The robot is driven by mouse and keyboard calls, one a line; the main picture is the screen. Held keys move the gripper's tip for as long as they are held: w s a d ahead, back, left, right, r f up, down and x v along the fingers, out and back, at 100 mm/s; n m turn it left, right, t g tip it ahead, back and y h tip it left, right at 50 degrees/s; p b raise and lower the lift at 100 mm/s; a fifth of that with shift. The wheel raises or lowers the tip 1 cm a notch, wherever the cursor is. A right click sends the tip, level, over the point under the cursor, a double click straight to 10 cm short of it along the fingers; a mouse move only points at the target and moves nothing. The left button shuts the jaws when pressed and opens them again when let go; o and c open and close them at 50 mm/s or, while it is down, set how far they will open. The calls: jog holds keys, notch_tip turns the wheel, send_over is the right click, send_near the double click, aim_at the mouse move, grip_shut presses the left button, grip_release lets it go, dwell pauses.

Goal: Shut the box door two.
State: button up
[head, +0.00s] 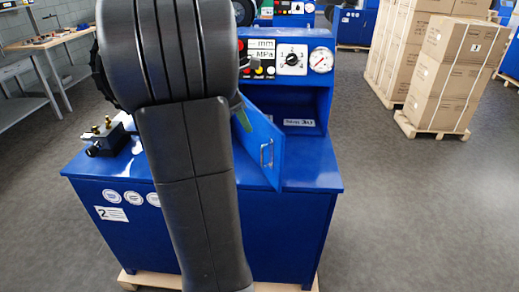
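The blue box door (261,146) stands ajar on the front of a blue machine (313,215), swung out over its top. A metal bar handle (267,153) is on the door's face. The open compartment (304,103) shows to its right. A white label with a 2 (111,214) is on the machine's lower front. My arm covers the machine's middle and the door's left side. My gripper is mostly hidden behind the arm; a small olive piece (243,118) beside the door's upper left may be its tip. I cannot tell whether it touches the door.
A control panel (291,57) with a dial and a gauge sits above the compartment. A small brass-fitted device (106,135) stands on the machine's left top. Stacked cartons (446,75) on pallets are at the right, a workbench (45,42) at the left.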

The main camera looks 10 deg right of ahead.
aim_at(262, 164)
jog(key=x, duration=1.3)
jog(key=shift+s, duration=0.1)
grip_shut()
